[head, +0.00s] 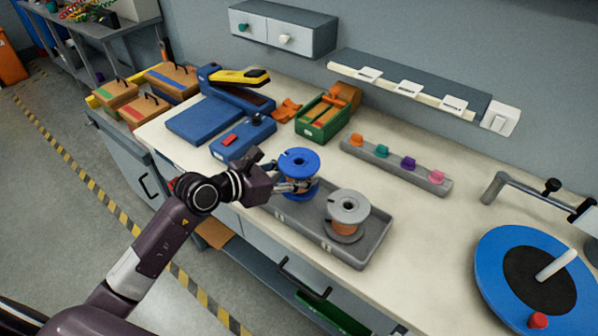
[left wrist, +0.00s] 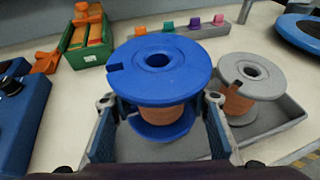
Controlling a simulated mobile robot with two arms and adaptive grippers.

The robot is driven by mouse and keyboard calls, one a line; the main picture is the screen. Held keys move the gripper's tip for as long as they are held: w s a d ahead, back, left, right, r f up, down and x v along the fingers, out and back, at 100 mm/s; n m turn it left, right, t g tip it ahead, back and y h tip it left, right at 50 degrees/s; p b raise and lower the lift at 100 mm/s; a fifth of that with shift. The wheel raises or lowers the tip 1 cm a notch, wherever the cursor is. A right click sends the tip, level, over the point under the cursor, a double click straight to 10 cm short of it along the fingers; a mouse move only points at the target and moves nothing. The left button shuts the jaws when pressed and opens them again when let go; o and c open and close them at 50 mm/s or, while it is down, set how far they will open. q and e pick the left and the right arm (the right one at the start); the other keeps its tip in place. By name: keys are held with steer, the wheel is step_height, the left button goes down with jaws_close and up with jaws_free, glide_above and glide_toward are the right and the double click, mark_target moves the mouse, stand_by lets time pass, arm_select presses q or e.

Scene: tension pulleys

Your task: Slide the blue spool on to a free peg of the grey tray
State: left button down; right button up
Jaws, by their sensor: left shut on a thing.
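The blue spool (head: 299,160), wound with copper-coloured wire, is upright at the left end of the grey tray (head: 376,224). My left gripper (head: 298,186) is shut around its wound middle, between the two flanges. In the left wrist view the blue spool (left wrist: 158,72) sits between both fingers. A grey spool (head: 348,206) stands upright in the tray's right part; it also shows in the left wrist view (left wrist: 254,72). No bare peg is visible; the blue spool hides the tray below it, and I cannot tell whether it touches the tray floor. My right gripper is not in view.
A blue device with a red button (head: 230,141) stands left of the blue spool. Behind are a green bin (head: 323,120) and a grey strip (head: 397,165) with several coloured knobs. A blue disc (head: 500,252) with a handle is at right. Bench between tray and disc is clear.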

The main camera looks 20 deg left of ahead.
arm_select(q)
steer(key=shift+f, duration=0.1)
stand_by(0.5)
steer(key=shift+f+b, duration=1)
steer(key=shift+f, duration=0.25)
steer(key=shift+f, duration=0.1)
stand_by(0.5)
steer(key=shift+f+b, duration=0.95)
steer(key=shift+f, duration=0.4)
